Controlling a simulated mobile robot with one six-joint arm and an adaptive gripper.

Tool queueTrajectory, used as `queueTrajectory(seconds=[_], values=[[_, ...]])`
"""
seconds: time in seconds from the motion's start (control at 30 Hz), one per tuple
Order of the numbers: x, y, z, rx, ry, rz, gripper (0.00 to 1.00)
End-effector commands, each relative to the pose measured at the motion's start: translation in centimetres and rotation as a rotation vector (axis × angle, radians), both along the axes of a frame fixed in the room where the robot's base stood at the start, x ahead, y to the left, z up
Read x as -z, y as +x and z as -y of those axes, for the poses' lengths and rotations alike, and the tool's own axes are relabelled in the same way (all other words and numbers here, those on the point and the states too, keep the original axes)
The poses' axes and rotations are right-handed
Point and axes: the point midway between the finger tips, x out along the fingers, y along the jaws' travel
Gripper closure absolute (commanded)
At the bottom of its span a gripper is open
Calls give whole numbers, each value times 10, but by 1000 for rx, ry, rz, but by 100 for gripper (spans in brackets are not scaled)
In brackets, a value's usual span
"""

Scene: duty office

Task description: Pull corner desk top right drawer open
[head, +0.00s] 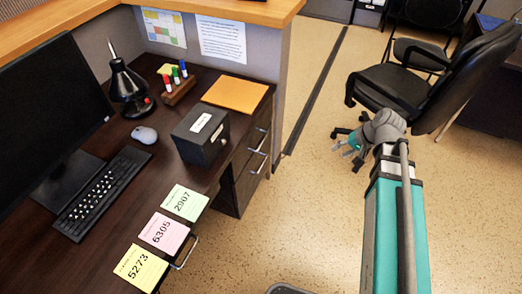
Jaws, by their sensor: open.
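The dark brown corner desk (100,210) fills the left of the head view. At its right end is a drawer block; its top drawer (256,133) looks shut, with a metal handle at the front. A lower drawer front (248,178) shows beneath, also with metal handles nearby. Another metal handle (188,254) shows at the desk edge beside the paper notes; its drawer front is mostly hidden by the desk top. My gripper (348,146) is open and empty over the floor, right of the drawers and clearly apart from them.
A black box (200,138), orange folder (235,95), lamp (130,85), mouse (144,134), keyboard (100,192) and number notes (162,232) lie on the desk. A black office chair (425,75) stands behind my gripper. The speckled floor (300,220) before the drawers is clear.

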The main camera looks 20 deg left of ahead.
Motion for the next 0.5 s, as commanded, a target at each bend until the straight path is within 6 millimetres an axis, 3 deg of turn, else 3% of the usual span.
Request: queueTrajectory(seconds=[0.03, 0.5], values=[[18, 5, -7, -1, 28, 2, 50], [76, 36, -72, 4, 312, 11, 50]])
